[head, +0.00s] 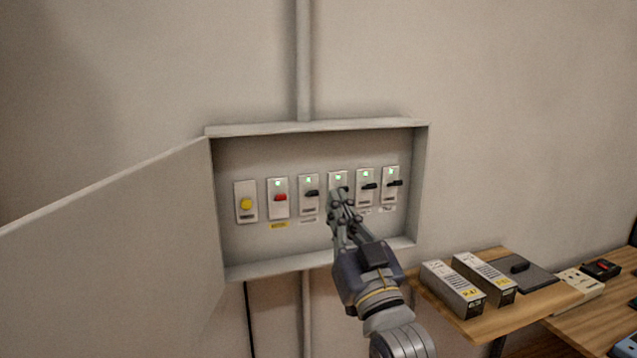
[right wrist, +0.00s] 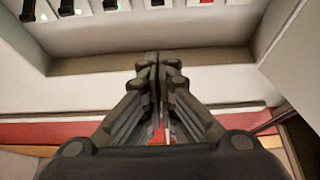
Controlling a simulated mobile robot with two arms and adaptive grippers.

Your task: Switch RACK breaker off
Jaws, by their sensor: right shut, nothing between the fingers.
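An open grey breaker box (head: 320,264) on the wall holds a row of breakers. From the left come a yellow-switch breaker (head: 246,203), a red-switch breaker (head: 280,198), then several with black levers, such as the one at the right end (head: 393,184). The labels are too small to read, so I cannot tell which is RACK. My right gripper (head: 341,194) is shut and empty, its tips in front of the third breaker from the right (head: 338,177), hiding its lower part. Contact is unclear. The right wrist view shows the shut fingers (right wrist: 160,68) below black levers (right wrist: 66,7).
The box door (head: 120,240) stands open to the left. A conduit (head: 304,60) runs up the wall. At the right, a wooden shelf (head: 490,322) carries two grey box-shaped units (head: 453,289) and a dark flat item (head: 525,272). The wall in front is otherwise clear.

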